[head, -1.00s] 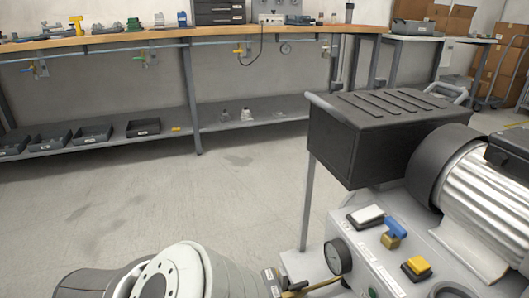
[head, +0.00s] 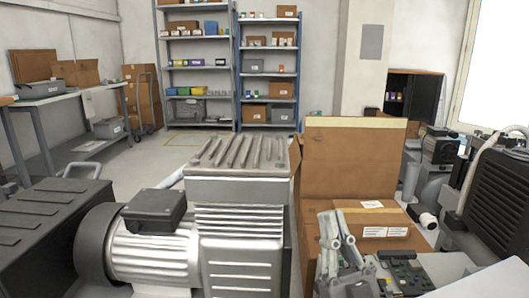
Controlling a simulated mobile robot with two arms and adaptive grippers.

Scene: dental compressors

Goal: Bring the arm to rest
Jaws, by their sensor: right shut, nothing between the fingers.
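My right gripper (head: 336,228) is low in the head view, right of centre, with its fingers pointing up. Its fingers are shut and hold nothing. It appears in front of an open cardboard box (head: 350,165) and a smaller labelled box (head: 375,228); I cannot tell how far apart they are. The compressor (head: 150,255), with its ribbed silver motor and black cover, stands to the left of it. My left gripper is not in view.
A finned metal block (head: 238,215) stands beside the motor. A dark box (head: 40,235) with a ridged top is at the left. Grey shelves (head: 197,62) and blue-framed shelves (head: 268,90) stand at the back. Black finned equipment (head: 495,195) is at the right. Some floor (head: 165,158) is clear.

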